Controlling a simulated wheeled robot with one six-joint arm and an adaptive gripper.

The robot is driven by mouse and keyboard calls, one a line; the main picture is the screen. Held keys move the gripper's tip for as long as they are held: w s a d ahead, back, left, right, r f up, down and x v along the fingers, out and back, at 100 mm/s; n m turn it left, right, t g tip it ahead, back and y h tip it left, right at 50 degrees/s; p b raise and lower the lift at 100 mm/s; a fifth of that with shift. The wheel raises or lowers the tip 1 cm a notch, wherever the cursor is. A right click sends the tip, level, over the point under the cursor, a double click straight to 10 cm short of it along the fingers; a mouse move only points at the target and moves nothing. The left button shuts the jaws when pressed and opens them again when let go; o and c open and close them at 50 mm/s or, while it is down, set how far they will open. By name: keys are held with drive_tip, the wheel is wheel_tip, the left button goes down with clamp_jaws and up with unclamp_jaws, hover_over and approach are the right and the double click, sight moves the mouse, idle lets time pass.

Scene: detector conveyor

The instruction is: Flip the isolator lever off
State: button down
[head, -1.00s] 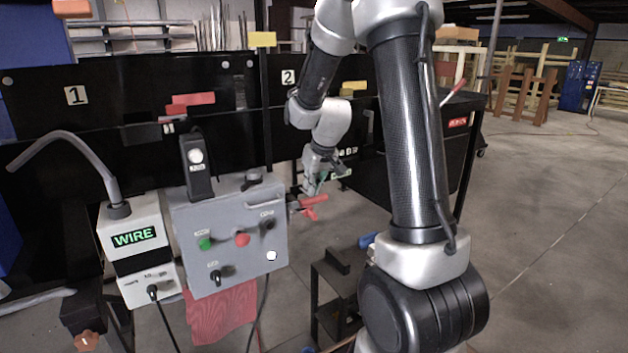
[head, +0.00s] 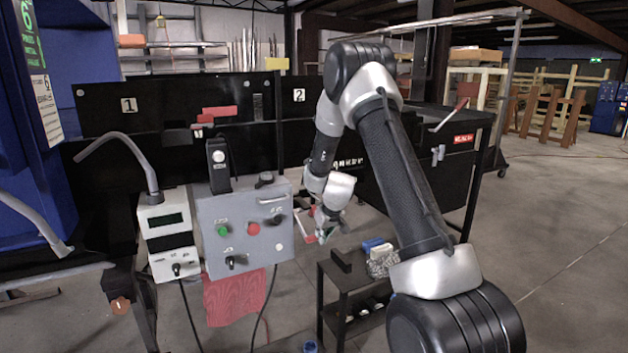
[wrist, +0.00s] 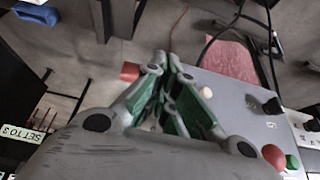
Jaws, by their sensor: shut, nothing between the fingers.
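My gripper (head: 324,236) is close to the right of the lever, with green pads. In the wrist view my gripper (wrist: 167,62) has its fingertips together and nothing between them. Whether it touches the lever cannot be told.
The box carries a green button (head: 223,230), a red button (head: 253,228) and black knobs. A white detector unit (head: 164,219) with a dark display stands to its left. A low black cart (head: 340,285) stands below my gripper. A red cloth (head: 236,298) hangs under the box.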

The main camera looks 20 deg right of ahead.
drive_tip(key=shift+x, duration=2.85)
drive_tip(key=shift+s+f, duration=0.1)
drive_tip(key=shift+s, duration=0.1)
